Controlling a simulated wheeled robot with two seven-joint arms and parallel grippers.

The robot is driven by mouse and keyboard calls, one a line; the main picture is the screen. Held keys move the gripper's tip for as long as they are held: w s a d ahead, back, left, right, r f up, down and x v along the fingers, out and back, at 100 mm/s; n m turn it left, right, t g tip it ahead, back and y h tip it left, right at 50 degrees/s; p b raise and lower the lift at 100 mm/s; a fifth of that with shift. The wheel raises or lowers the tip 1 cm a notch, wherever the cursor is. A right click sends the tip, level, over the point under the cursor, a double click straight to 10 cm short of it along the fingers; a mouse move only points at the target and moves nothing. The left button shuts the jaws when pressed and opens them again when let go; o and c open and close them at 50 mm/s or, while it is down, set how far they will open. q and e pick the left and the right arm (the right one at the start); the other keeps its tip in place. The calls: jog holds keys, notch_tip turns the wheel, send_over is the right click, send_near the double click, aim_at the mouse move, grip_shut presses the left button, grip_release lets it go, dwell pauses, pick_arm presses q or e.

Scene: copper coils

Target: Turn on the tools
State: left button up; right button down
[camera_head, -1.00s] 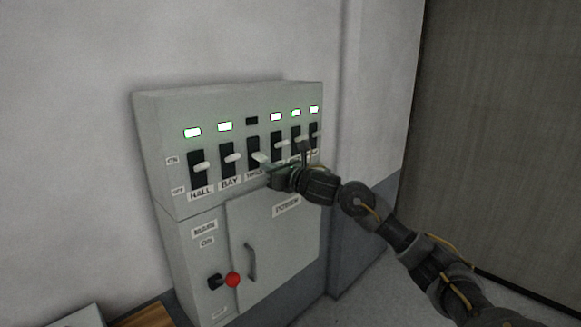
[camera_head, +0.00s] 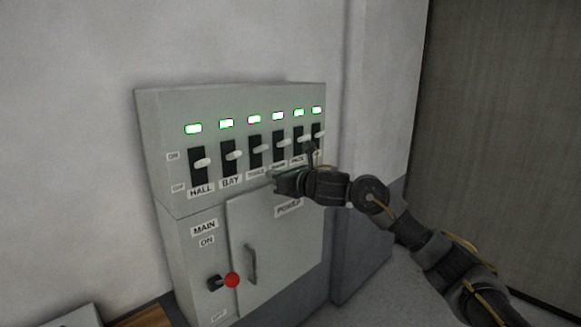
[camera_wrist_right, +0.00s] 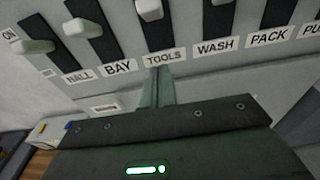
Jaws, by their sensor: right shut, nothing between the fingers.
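The TOOLS switch (camera_head: 257,148) is third from the left on the grey power panel. Its handle is raised level with its neighbours, and the lamp (camera_head: 254,119) above it glows green. In the right wrist view its white handle (camera_wrist_right: 149,10) shows at the top edge, above the TOOLS label (camera_wrist_right: 164,55). My right gripper (camera_head: 272,176) is shut and empty, just below the TOOLS switch and apart from its handle. Its fingers (camera_wrist_right: 157,88) point at the panel near the TOOLS label. My left gripper is out of view.
HALL (camera_head: 201,163) and BAY (camera_head: 233,156) switches stand left, WASH, PACK and another right; all their lamps are green. Below are a red-knobbed MAIN lever (camera_head: 232,280) and a cabinet door with a handle (camera_head: 250,264). A wall column (camera_head: 365,240) stands right.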

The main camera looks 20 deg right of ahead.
jog(key=s+d+r+b, duration=0.1)
jog(key=s+d+r, duration=0.1)
jog(key=s+r, duration=0.4)
jog(key=shift+d+r, duration=0.3)
jog(key=shift+r, duration=0.5)
